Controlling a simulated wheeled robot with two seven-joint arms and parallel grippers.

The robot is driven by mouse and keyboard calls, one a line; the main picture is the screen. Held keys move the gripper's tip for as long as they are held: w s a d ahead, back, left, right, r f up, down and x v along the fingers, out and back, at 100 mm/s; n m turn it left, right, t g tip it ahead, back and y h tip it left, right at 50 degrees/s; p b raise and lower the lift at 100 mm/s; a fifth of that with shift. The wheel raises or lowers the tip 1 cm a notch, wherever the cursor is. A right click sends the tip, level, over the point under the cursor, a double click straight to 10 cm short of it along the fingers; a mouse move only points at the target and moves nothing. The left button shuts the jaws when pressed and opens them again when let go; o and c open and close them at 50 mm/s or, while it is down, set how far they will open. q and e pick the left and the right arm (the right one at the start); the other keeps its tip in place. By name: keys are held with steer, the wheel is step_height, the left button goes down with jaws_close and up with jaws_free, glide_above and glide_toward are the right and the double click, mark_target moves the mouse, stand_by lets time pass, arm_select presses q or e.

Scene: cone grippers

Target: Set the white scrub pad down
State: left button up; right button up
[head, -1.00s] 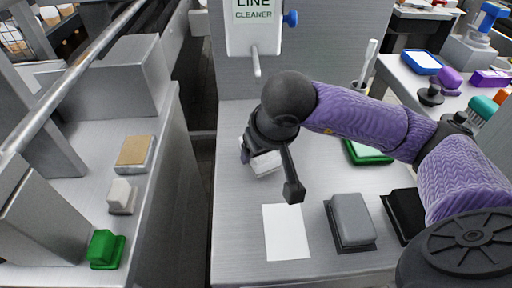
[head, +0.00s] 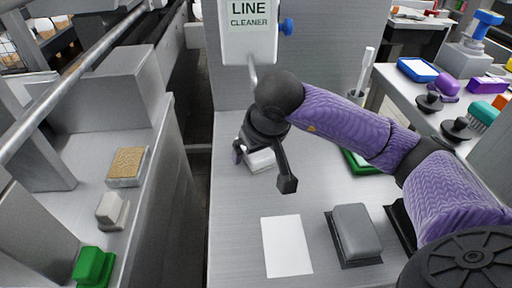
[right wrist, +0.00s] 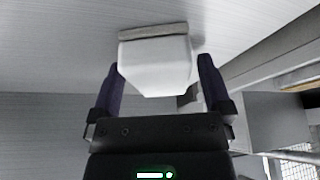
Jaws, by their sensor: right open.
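The white scrub pad (head: 262,160) is partly hidden under my right gripper (head: 263,167) in the head view, over the metal counter (head: 232,225) in front of the dispenser. In the right wrist view the pad (right wrist: 157,65) is a white block with a grey strip along its far edge. It lies between the fingertips of my open right gripper (right wrist: 160,90), with a gap showing on its right side. I cannot tell whether it touches the left finger or rests fully on the counter. My left gripper is not in view.
A white sheet (head: 286,246) lies on the counter, with a grey block (head: 356,232) on a dark base right of it. A green-edged tray (head: 365,162) is behind my right arm. The line cleaner dispenser (head: 248,35) stands behind. A left bench holds several pads.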

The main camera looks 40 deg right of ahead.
steer(key=shift+r, duration=0.25)
arm_select(q)
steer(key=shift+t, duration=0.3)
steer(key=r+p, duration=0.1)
steer(key=p, duration=0.1)
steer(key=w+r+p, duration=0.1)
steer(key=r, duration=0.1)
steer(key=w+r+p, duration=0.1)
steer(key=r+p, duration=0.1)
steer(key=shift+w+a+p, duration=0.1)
steer(key=shift+p, duration=0.2)
arm_select(e)
steer(key=v, duration=1.1)
steer(key=shift+s+r, duration=0.2)
steer(key=shift+r, duration=0.1)
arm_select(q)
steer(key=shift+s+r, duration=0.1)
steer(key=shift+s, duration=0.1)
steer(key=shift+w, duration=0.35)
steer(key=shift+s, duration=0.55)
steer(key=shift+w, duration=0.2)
